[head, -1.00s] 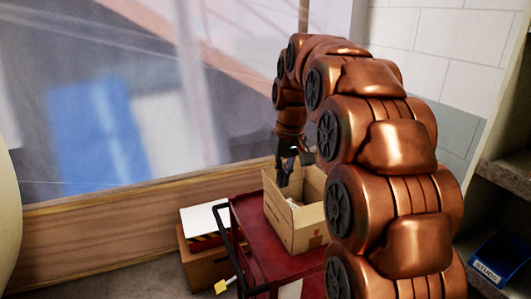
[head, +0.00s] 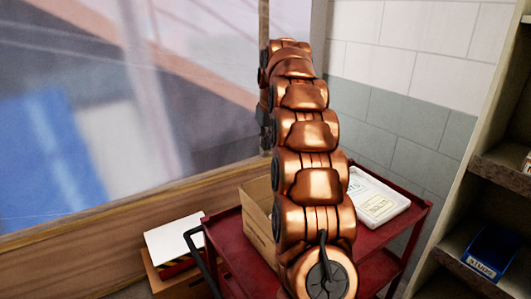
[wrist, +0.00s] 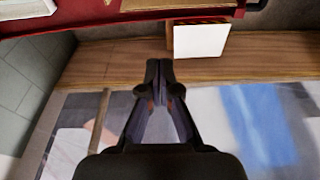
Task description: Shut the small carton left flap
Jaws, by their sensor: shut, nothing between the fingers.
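The small carton (head: 257,218) stands on a red cart (head: 228,238) in the head view. Its left side and front show; my arm hides its right part and most of its opening. I cannot tell the angle of its left flap. My gripper (wrist: 160,66) is in the wrist view, its two dark fingertips together with nothing between them. It is clear of the carton, on the window side, above the wooden sill. In the head view my arm hides most of the gripper.
A box with a white top (head: 174,238) stands left of the cart, and shows in the wrist view (wrist: 201,40). A wooden sill (head: 75,240) runs below the window.

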